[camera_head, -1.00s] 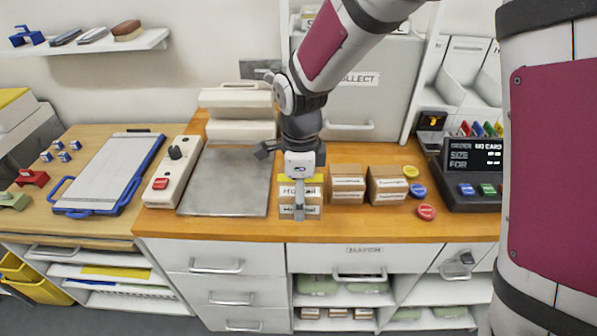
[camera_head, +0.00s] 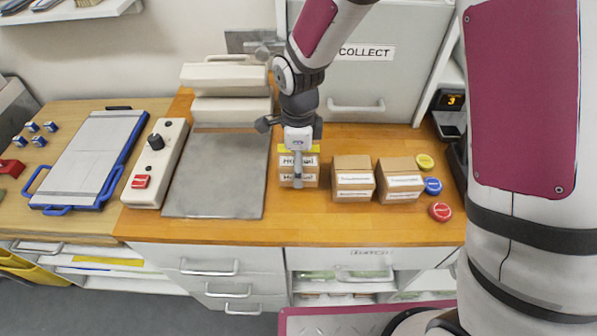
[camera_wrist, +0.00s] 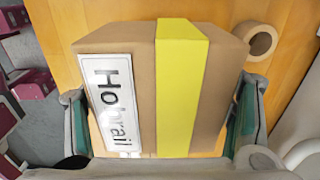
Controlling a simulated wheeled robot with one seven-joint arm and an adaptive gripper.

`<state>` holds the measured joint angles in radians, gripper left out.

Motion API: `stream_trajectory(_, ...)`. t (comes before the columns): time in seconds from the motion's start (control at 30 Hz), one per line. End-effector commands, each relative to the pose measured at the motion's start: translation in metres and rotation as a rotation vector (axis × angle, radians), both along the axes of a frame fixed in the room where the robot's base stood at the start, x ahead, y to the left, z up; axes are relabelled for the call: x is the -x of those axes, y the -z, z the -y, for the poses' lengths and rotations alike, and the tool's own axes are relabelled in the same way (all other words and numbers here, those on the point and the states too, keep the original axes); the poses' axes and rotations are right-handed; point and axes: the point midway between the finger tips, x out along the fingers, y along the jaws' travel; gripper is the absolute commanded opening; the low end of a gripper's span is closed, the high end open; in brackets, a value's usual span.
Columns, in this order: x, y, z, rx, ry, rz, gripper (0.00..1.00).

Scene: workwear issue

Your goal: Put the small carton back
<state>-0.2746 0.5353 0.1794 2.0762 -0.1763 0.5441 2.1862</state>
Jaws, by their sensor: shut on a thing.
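The small carton (camera_head: 286,171) is brown cardboard with a yellow band and a white label that seems to read "Hobrail". It is at the wooden worktop, right of the grey metal plate. My gripper (camera_head: 298,168) comes down over it from above and is shut on it. In the wrist view the carton (camera_wrist: 180,90) sits between the two green-padded fingers, one on each side. Whether its base touches the worktop is hidden.
Two more labelled cartons, a middle one (camera_head: 353,179) and a right one (camera_head: 399,180), stand just right. Beyond them are yellow, blue and red discs (camera_head: 440,212). The grey plate (camera_head: 215,175) is bare. A cardboard-coloured ring (camera_wrist: 262,40) lies beside the carton in the wrist view.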

Motion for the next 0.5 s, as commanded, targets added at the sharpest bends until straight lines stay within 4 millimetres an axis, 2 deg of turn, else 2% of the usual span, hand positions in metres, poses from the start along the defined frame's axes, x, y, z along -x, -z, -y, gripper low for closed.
stream_trajectory(0.27,0.001,0.036,0.0,0.0,0.0,-0.002,0.34)
stream_trajectory(0.5,0.0,0.04,0.0,0.0,-0.001,0.001,0.34)
